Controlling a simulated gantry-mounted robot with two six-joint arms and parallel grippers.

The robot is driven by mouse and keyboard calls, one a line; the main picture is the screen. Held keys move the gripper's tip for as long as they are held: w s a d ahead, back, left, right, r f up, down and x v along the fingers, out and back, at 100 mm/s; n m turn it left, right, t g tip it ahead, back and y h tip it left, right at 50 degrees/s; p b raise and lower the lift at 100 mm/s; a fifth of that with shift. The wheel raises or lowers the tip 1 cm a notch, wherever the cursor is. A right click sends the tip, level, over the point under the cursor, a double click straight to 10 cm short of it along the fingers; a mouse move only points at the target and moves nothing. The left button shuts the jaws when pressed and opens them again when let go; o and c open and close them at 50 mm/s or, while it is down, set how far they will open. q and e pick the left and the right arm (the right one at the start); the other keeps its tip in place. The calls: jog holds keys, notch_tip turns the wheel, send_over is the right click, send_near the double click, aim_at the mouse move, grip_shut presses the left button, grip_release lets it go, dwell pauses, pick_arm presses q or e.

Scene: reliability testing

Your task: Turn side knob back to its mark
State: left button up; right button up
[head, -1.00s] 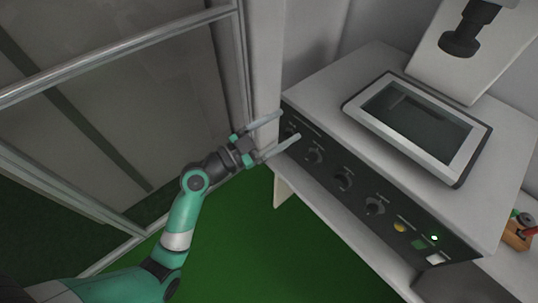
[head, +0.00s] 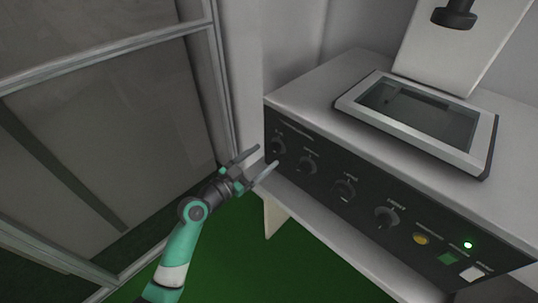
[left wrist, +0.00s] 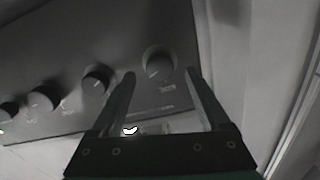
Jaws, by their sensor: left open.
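A row of several round dark knobs lines the black front panel (head: 330,178) of a grey machine. The end knob (head: 278,146) is the leftmost one in the head view. My left gripper (head: 267,156) is open and empty, with its fingertips just in front of and below this knob. In the left wrist view, the end knob (left wrist: 158,63) shows beyond and between the two fingertips (left wrist: 160,73), with a pale pointer line on its face. The fingers do not appear to touch it. Its mark cannot be made out clearly. My right gripper is out of view.
Neighbouring knobs (head: 308,165) sit to the right along the panel. Beyond them are a yellow button (head: 421,239), a green button (head: 448,259) and a white switch (head: 471,273). A framed glass panel (head: 110,140) stands left of my arm. Green floor (head: 250,255) is clear below.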

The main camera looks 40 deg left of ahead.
aim_at(272, 151)
pick_arm(q)
jog(key=w, duration=0.3)
jog(key=shift+w+b, duration=0.2)
jog(key=shift+b, duration=0.1)
grip_shut()
jog(key=shift+n, duration=0.3)
jog(key=n+p, duration=0.1)
jog(key=n, duration=0.5)
jog(key=shift+r+p, duration=0.1)
jog(key=shift+p, duration=0.3)
jog(key=n+p, duration=0.2)
jog(key=n, duration=0.4)
jog(key=shift+n, duration=0.3)
